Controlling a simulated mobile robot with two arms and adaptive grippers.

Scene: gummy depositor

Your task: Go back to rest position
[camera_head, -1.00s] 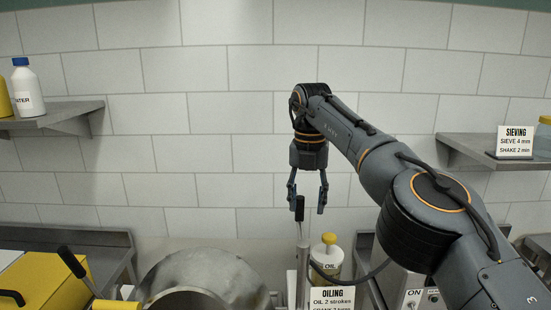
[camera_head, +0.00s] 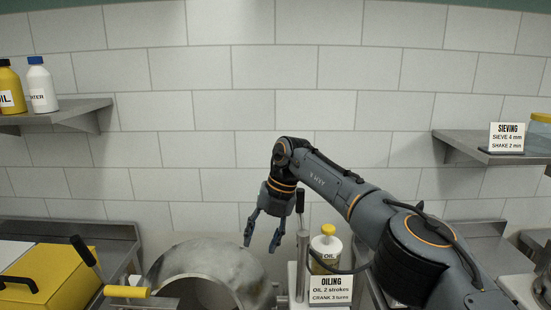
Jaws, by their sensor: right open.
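My right gripper (camera_head: 262,243) is in the middle of the head view, at the end of the dark grey right arm. Its two fingers point down and are apart, with nothing between them. It hangs above the right side of the steel drum (camera_head: 185,262), left of the black-handled lever (camera_head: 300,201). The lever stands upright and looks clear of the fingers. My left gripper is not in the view.
An oil bottle (camera_head: 326,250) with a yellow cap stands behind the OILING sign (camera_head: 331,290). A yellow box (camera_head: 45,278) and a crank handle (camera_head: 127,291) are at lower left. Left shelf (camera_head: 75,108) holds bottles; right shelf (camera_head: 470,145) holds the SIEVING sign (camera_head: 507,138).

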